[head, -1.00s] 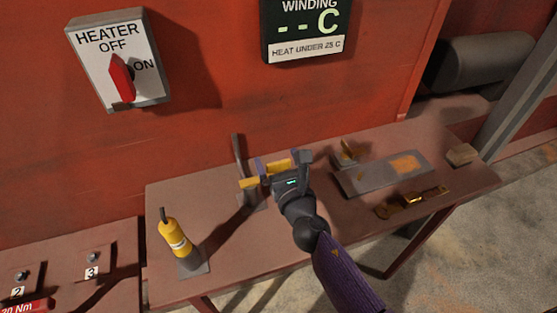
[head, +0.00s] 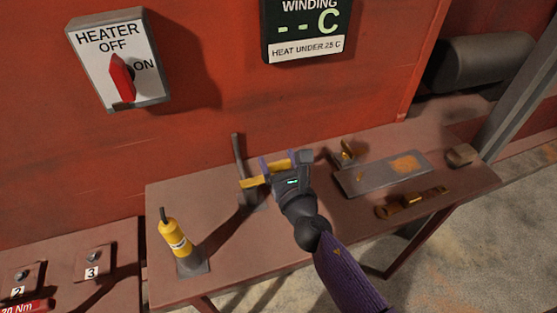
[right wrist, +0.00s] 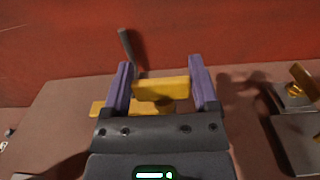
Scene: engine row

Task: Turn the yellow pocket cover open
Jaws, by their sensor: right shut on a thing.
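The yellow cover (head: 278,167) is a flat bar-like piece near the middle of the table, beside an upright dark rod. My right gripper (head: 278,160) is over it, with its purple fingers on either side. In the right wrist view the yellow cover (right wrist: 162,90) spans the space between the two fingers of the right gripper (right wrist: 159,64), which is shut on it. Another yellow part (right wrist: 103,108) shows lower left, partly behind the left finger. The gripper body hides what is under the cover. My left gripper is not in view.
A yellow tool (head: 175,240) stands on a dark base at the left of the table. A grey plate (head: 370,180), brass parts (head: 410,203) and a small block (head: 460,155) lie to the right. A dark rod (head: 238,157) rises behind the cover, near the red wall (head: 210,90).

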